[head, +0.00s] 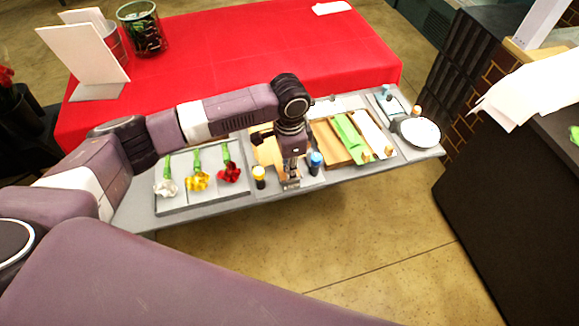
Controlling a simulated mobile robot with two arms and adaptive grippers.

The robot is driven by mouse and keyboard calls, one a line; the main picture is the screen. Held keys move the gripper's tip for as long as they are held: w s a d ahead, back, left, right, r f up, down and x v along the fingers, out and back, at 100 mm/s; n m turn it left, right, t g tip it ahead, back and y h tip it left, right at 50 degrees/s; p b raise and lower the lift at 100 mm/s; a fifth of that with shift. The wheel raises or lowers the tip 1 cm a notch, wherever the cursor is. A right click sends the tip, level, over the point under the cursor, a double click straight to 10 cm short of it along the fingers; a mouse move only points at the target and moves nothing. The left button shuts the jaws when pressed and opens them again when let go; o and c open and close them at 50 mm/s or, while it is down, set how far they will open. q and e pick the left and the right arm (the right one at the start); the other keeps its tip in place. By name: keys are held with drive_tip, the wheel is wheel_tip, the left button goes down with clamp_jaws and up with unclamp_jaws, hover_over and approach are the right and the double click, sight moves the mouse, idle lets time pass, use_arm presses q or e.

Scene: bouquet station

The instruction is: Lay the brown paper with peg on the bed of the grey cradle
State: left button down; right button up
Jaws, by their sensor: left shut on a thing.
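My left gripper (290,182) points down at the middle of the grey table, between a yellow-topped post and a blue-topped post. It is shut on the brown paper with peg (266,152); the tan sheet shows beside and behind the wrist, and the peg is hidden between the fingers. The grey cradle (309,180) is below and around the gripper, mostly covered by the wrist and paper. I cannot tell whether the paper touches the bed. My right gripper is not in view.
Left stands a grey tray (205,203) with white, yellow and red flowers. Right are a wooden tray (328,149) with green (350,139) and white papers with pegs, and a white dish (420,132). A red-covered table (240,55) lies behind.

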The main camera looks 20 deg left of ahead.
use_arm(q)
drive_tip(key=shift+f+p, duration=0.1)
drive_tip(key=shift+p, duration=0.25)
idle(0.5)
drive_tip(key=shift+s+f, duration=0.15)
drive_tip(key=c, duration=1.3)
unclamp_jaws()
wheel_tip(320, 180, up, 5)
drive_tip(key=p, duration=0.6)
drive_tip(key=shift+r+p, duration=0.6)
drive_tip(key=shift+r, duration=0.5)
